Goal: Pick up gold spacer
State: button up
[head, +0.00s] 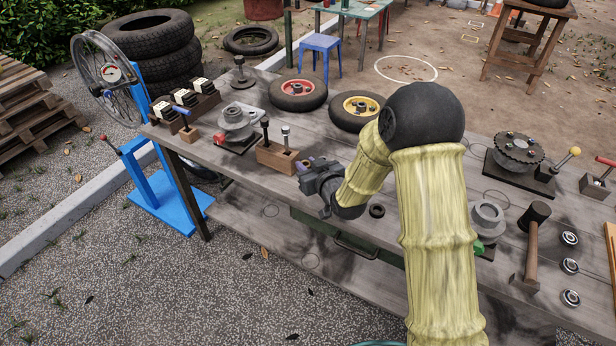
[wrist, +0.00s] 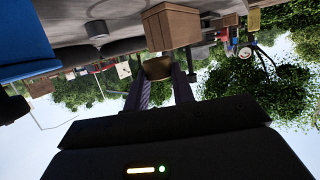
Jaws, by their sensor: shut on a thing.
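The gold spacer (wrist: 157,68) shows in the wrist view between the two fingers of my gripper (wrist: 160,84). The fingers are shut on it, one on each side. In the head view my gripper (head: 306,165) is over the front part of the workbench, just right of a wooden block with upright pegs.
The wooden block (head: 278,157) stands close to my gripper and also shows in the wrist view (wrist: 171,27). A grey flanged part (head: 236,122) is left of it. A dark ring (head: 377,211), a mallet (head: 534,225) and several bearings lie to the right on the workbench (head: 330,240).

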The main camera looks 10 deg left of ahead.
aim_at(308, 167)
notch_tip(308, 167, up, 3)
jog(key=shift+r, duration=0.15)
